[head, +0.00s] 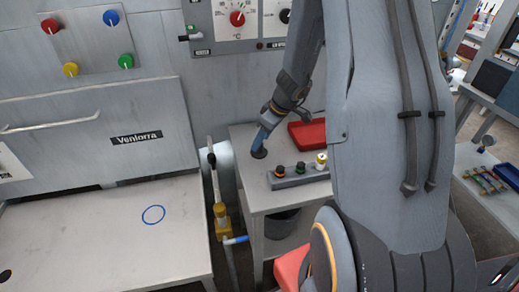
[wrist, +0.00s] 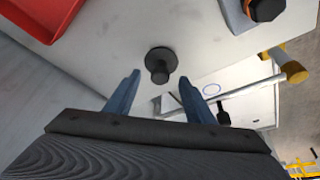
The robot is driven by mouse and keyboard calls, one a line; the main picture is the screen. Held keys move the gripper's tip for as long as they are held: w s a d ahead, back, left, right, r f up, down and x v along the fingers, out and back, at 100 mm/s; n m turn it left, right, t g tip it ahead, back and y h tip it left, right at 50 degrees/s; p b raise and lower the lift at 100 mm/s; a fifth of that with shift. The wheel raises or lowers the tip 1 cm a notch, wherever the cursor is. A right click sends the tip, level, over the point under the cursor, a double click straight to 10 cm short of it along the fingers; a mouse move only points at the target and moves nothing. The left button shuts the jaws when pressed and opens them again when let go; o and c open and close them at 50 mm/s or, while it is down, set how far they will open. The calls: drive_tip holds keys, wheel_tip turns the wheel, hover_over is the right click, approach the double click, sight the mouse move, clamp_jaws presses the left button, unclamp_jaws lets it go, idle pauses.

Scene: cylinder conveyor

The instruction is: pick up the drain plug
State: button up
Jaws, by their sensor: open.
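The drain plug (head: 259,154) is a small black piece with a round flange and a narrower knob. It stands on the light grey side table (head: 242,143); in the wrist view the plug (wrist: 160,56) is near the top centre. My gripper (head: 263,141) points down at it from above. In the wrist view my gripper (wrist: 160,82) has two blue fingers spread apart, with the plug lying ahead of and between their tips. Nothing is held. Whether the fingertips are level with the knob cannot be told.
A grey holder (head: 296,179) with several capped pieces stands at the table's front. A yellow-fitted pipe (head: 221,212) runs left of the table. The bench (head: 100,235) further left bears a blue ring mark (head: 153,214).

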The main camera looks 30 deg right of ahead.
drive_tip(key=shift+p+x, duration=0.35)
drive_tip(key=shift+x, duration=1.55)
drive_tip(key=shift+s, duration=0.15)
clamp_jaws()
